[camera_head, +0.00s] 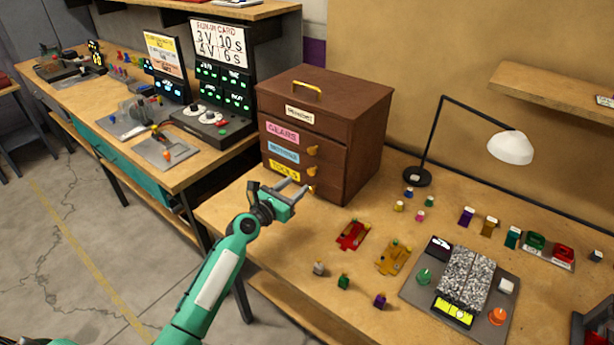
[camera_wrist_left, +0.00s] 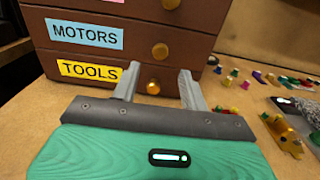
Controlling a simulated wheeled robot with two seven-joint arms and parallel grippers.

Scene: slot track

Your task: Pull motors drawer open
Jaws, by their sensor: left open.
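A brown wooden drawer cabinet (camera_head: 363,135) stands on the workbench. The motors drawer (camera_wrist_left: 135,43) has a blue MOTORS label (camera_wrist_left: 84,34) and a round brass knob (camera_wrist_left: 160,50); it looks closed. In the head view its label (camera_head: 283,154) sits between the pink GEARS label and the yellow TOOLS label. My left gripper (camera_wrist_left: 156,84) is open and empty, in front of the cabinet. In the left wrist view its fingers stand on either side of the tools drawer's knob (camera_wrist_left: 153,87), below the motors knob. I cannot tell whether they touch anything. My right gripper is not in view.
Right of the cabinet stand a black lamp (camera_head: 417,177), a red car body (camera_head: 353,236), an orange one (camera_head: 393,258) and several small coloured parts. The bench's front edge (camera_head: 225,225) is near my left arm.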

